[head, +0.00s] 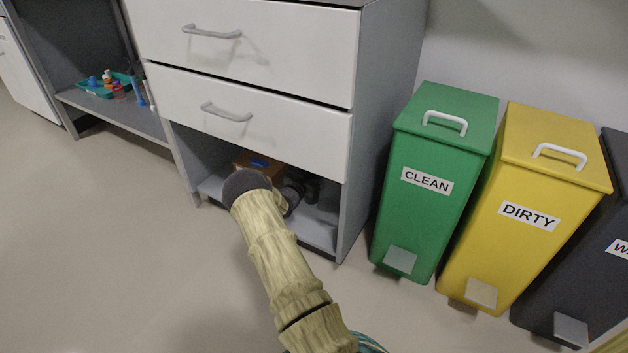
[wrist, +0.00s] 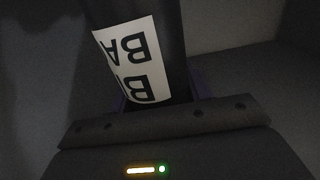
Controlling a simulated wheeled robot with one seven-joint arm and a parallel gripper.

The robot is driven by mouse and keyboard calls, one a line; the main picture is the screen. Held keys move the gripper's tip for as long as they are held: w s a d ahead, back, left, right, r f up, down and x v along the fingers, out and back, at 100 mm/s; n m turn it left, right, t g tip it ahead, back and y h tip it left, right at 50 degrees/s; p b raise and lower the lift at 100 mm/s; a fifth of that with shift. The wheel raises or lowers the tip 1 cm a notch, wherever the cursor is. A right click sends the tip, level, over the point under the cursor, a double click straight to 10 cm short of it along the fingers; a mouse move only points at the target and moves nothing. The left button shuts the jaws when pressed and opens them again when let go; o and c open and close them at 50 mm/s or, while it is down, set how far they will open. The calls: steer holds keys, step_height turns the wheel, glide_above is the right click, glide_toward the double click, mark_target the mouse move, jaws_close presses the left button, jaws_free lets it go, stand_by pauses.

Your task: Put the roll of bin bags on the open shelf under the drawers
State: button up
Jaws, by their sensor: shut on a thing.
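The roll of bin bags (wrist: 127,60) is dark with a white label showing large black letters, partly cut off. In the wrist view it stands between the fingers of my gripper (wrist: 158,100), which is shut on it. In the head view my arm reaches into the open shelf (head: 318,232) under the two white drawers (head: 245,115). My gripper and the roll are mostly hidden there behind my arm and in shadow. I cannot tell whether the roll touches the shelf board.
A brown box (head: 243,159) with a blue mark sits at the back of the shelf. A green CLEAN bin (head: 430,190) and a yellow DIRTY bin (head: 525,210) stand to the right. A teal tray (head: 94,91) lies on a lower shelf at left. The floor at left is clear.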

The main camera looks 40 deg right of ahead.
steer(key=shift+f+b, duration=1.35)
steer(key=shift+f, duration=0.45)
steer(key=shift+f, duration=0.15)
steer(key=o, duration=1.1)
steer(key=shift+a+r, duration=0.1)
steer(key=shift+r, duration=0.1)
steer(key=shift+s+a+p, duration=0.15)
steer(key=shift+a+p, duration=0.25)
steer(key=shift+p, duration=0.05)
steer(key=p+v, duration=0.5)
steer(key=v, duration=0.6)
steer(key=shift+p, duration=0.4)
